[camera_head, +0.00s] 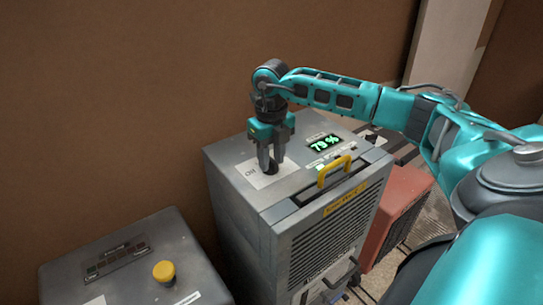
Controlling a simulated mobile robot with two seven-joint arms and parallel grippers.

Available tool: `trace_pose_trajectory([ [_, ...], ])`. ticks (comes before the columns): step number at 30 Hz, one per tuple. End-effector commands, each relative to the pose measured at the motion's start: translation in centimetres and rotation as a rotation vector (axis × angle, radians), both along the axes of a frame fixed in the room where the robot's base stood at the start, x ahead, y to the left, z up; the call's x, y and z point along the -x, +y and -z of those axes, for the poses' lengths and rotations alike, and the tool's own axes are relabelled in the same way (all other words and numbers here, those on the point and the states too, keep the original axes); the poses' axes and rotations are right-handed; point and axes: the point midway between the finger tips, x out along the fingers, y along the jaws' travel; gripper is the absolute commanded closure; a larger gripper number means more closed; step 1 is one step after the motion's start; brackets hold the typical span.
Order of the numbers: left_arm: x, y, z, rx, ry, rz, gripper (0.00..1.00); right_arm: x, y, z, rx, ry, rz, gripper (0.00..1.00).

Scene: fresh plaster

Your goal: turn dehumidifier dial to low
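The dehumidifier (239,201) is a tall grey box with a front grille, a yellow handle and a green display (324,143) that reads about 79 %. A pale dial label (252,173) lies on its top at the left. My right gripper (269,171) points straight down over this label, with its fingertips at a small dark dial (272,168). The fingers hide most of the dial. I cannot tell whether they press on it or are just around it. My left gripper is not in view.
A lower grey box (140,272) with a yellow knob (164,272) stands at the front left. A red unit (398,205) stands right of the dehumidifier. A brown wall (120,90) rises close behind. A pale board (445,45) leans at the back right.

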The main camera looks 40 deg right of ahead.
Motion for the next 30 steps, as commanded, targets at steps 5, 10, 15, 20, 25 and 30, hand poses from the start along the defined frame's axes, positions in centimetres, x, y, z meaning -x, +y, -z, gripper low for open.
trace_pose_trajectory([
  [5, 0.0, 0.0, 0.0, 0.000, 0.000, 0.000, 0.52, 0.1, 0.0, 0.1, 0.001, 0.002, 0.000, 0.58],
  [10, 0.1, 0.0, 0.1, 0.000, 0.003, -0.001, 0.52, 0.0, 0.0, -0.2, 0.001, 0.001, -0.001, 0.58],
  [15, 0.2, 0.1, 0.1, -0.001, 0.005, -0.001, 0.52, 0.0, 0.0, -2.5, 0.000, -0.003, 0.000, 0.58],
  [20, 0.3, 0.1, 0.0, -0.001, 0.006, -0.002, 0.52, -0.1, 0.0, -6.1, 0.001, -0.005, 0.000, 0.58],
  [25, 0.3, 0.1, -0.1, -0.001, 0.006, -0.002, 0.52, 0.0, 0.0, -9.7, -0.001, -0.003, -0.001, 0.58],
  [30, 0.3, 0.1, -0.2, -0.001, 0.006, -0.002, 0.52, 0.0, 0.0, -12.0, 0.000, 0.000, -0.001, 0.58],
])
